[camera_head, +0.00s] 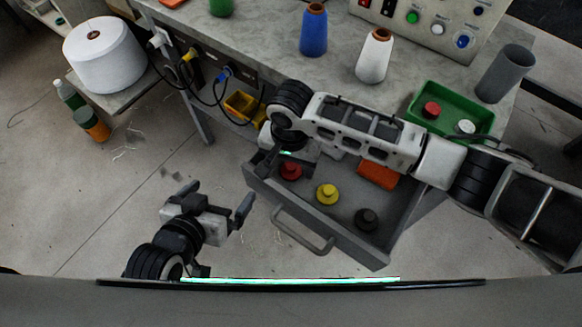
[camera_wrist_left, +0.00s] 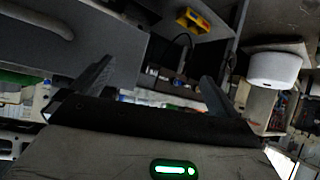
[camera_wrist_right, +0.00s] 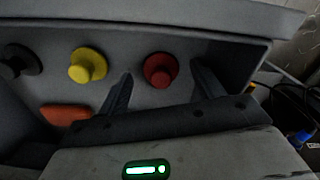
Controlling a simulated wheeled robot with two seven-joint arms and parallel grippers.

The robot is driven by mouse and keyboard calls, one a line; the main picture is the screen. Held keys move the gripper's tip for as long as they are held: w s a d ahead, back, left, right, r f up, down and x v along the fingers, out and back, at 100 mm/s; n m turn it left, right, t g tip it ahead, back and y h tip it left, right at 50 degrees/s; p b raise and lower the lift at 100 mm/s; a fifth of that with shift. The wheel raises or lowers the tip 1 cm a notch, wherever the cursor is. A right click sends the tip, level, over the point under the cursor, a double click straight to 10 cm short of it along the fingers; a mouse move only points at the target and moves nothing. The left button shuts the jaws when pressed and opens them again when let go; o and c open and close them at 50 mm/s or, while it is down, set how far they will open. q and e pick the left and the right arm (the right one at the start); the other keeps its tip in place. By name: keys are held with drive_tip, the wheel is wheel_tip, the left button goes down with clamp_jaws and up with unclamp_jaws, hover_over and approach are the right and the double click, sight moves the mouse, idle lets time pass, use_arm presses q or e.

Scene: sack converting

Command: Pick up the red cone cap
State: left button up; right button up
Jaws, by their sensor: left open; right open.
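A red cone cap (camera_head: 290,171) lies in the open grey drawer (camera_head: 321,223), near its left end. In the right wrist view the red cone cap (camera_wrist_right: 160,69) shows between and just beyond the fingertips of my right gripper (camera_wrist_right: 160,82). My right gripper is open and empty, above the drawer's left end; its fingers are mostly hidden in the head view. My left gripper (camera_head: 216,196) is open and empty, over the floor left of the drawer. Another red cap (camera_head: 431,110) lies in the green tray (camera_head: 452,125) on the bench.
A yellow cap (camera_head: 327,194), a dark cap (camera_head: 366,219) and an orange block (camera_head: 378,175) share the drawer. Its handle (camera_head: 305,231) faces front. Blue (camera_head: 313,31) and white (camera_head: 375,56) cones stand on the bench above. Floor around my left gripper is clear.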

drive_tip(key=shift+f, duration=0.35)
drive_tip(key=c, duration=1.1)
drive_tip(key=shift+o, duration=0.2)
drive_tip(key=shift+r, duration=0.15)
